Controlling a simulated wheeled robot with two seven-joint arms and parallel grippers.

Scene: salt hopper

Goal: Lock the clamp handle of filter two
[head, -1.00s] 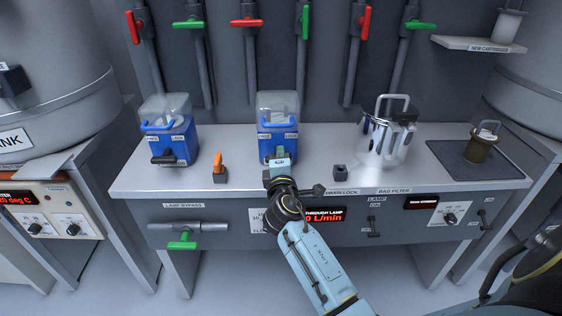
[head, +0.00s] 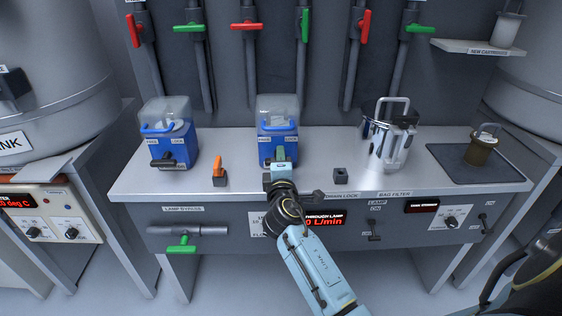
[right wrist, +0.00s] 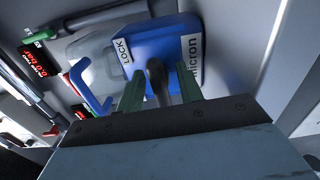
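The middle blue filter housing (head: 278,140) with a clear cover stands on the bench; its number is not readable. In the right wrist view the same blue housing (right wrist: 165,45) shows a LOCK label and a "micron" label. Its dark grey clamp handle (right wrist: 157,82) stands between the green fingers of my right gripper (right wrist: 160,92), with a visible gap on each side. In the head view my right gripper (head: 281,160) is at the front of this housing and hides the handle.
A second blue filter (head: 172,146) with a black front handle stands to the left. An orange lever (head: 218,172) and a small dark block (head: 340,175) flank my gripper. The metal bag filter (head: 390,140) and a dark tray (head: 450,165) stand to the right.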

